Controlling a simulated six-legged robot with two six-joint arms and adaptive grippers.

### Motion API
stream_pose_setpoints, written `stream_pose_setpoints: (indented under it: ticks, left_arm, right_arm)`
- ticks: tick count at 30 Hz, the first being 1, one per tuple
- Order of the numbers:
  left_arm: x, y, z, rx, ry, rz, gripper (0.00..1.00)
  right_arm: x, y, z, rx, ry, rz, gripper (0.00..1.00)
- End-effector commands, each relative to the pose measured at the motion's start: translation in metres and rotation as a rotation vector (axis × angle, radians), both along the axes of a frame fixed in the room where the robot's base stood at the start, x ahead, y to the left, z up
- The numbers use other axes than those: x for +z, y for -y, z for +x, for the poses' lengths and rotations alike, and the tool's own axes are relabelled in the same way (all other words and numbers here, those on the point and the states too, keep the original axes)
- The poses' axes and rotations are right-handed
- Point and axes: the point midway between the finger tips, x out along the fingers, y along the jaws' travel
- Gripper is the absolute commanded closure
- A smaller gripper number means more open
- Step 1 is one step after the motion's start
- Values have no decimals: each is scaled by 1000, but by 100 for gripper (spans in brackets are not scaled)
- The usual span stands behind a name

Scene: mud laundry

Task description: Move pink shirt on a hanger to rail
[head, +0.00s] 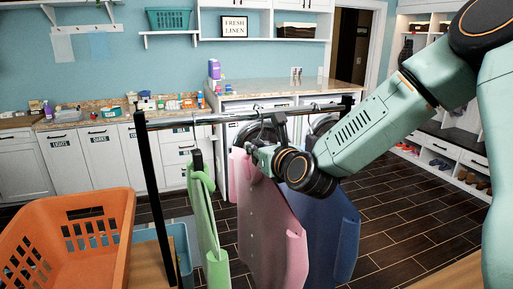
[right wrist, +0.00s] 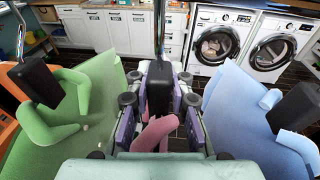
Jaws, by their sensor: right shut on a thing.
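The pink shirt (head: 265,225) hangs upright between a green shirt and a blue shirt, just below the metal rail (head: 215,118). My right gripper (head: 262,152) is at the top of the pink shirt, shut on its hanger. In the right wrist view the gripper (right wrist: 160,110) closes around a dark block on the hanger, and a bit of the pink shirt (right wrist: 155,134) shows below it. The hanger's hook is at the rail's height; I cannot tell whether it rests on the rail. My left gripper is not in view.
The green shirt (head: 203,215) hangs close on the left and the blue shirt (head: 330,235) close on the right. A black post (head: 155,200) carries the rail's left end. An orange basket (head: 65,245) stands at the lower left. Washers and a counter (head: 275,90) are behind.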

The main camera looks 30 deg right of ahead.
Motion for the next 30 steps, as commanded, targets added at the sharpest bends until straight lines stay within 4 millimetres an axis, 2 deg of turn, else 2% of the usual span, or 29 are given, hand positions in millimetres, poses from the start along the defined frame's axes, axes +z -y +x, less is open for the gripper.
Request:
stream_pose_setpoints:
  ticks: [13,14,21,23,30]
  left_arm:
    - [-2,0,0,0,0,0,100]
    - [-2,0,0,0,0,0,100]
    - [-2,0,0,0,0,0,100]
    - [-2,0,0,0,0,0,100]
    - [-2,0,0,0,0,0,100]
  right_arm:
    - [-1,4,3,-3,4,-1,100]
    - [-1,4,3,-3,3,-1,79]
    - [-2,3,2,-3,2,-1,59]
    - [-2,3,2,-3,2,-1,54]
    - [-3,3,2,-2,-1,1,53]
